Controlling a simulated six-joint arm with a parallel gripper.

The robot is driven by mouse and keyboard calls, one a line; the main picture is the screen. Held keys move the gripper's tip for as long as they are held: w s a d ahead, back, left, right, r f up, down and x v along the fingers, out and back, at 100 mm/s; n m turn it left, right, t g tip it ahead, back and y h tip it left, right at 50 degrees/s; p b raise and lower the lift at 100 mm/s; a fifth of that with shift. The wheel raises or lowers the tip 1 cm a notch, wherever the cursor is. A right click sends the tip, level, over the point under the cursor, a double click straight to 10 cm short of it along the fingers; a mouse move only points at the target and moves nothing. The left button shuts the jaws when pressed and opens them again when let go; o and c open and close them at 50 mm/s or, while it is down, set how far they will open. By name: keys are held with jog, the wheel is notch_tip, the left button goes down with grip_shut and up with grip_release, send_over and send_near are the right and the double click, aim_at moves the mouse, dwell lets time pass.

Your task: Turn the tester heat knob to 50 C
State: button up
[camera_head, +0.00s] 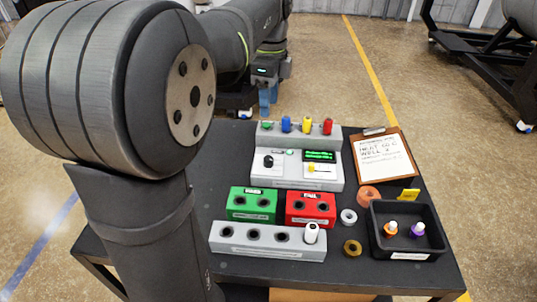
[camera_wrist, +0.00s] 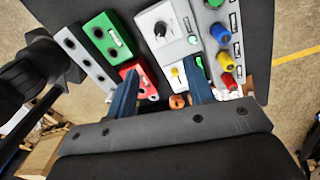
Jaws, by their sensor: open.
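The tester (camera_head: 295,183) is a pale grey box in the middle of the black table, with a lit green display (camera_head: 319,155). Its black heat knob (camera_head: 268,161) is on the left of its top; the same knob shows on a white dial in the wrist view (camera_wrist: 160,29). The knob's exact setting is too small to read. My gripper (camera_head: 268,95) is open and empty, behind the tester and apart from the knob. In the wrist view its two blue fingers (camera_wrist: 162,66) point toward the tester, with the knob beyond their tips.
Green, blue, yellow and red pieces stand on a strip (camera_head: 297,139) behind the tester. A green block (camera_head: 252,215), a red block (camera_head: 310,221) and a grey rack (camera_head: 267,251) with a white vial lie in front. A black tray (camera_head: 407,254) and clipboard (camera_head: 383,155) are right.

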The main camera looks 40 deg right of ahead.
aim_at(268, 158)
jog(key=f, duration=1.6)
jog(key=shift+s+a+f, duration=0.2)
jog(key=shift+a+f, duration=0.1)
jog(key=shift+f, duration=0.1)
jog(key=c, duration=1)
